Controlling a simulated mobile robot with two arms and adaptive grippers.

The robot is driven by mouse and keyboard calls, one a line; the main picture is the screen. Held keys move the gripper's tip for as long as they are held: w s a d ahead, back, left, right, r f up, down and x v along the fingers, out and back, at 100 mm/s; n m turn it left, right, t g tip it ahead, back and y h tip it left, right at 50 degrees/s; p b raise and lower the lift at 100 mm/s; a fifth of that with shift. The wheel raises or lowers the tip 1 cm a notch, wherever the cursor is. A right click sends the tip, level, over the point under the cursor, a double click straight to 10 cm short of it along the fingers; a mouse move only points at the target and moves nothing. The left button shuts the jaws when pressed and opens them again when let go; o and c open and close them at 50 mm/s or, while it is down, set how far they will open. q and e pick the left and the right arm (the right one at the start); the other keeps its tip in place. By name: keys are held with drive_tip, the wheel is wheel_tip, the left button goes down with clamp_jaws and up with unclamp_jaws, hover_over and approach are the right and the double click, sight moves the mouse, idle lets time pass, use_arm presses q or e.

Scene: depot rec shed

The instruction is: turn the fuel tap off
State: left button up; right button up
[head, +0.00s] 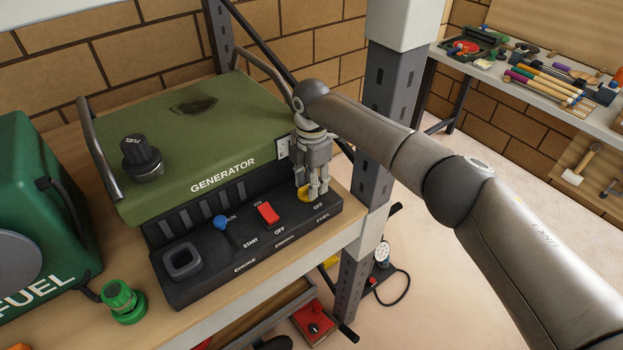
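The green generator (200,140) sits on a wooden shelf, with a dark control panel along its front. The fuel tap (303,195) is a yellow piece at the panel's right end, above the words OFF and FUEL. It is mostly hidden behind my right gripper (314,191). That gripper points down at the tap, with its fingertips right at it. I cannot tell whether the fingers are closed on the tap or just beside it, nor which way the tap is turned. My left gripper is not in view.
A red engine switch (268,213) and a blue choke lever (221,223) are close by on the panel. A grey post (372,150) stands right of the generator. A green fuel can (40,200) and green cap (122,300) are at left. A tool bench (500,75) is behind.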

drive_tip(key=c, duration=0.3)
clamp_jaws()
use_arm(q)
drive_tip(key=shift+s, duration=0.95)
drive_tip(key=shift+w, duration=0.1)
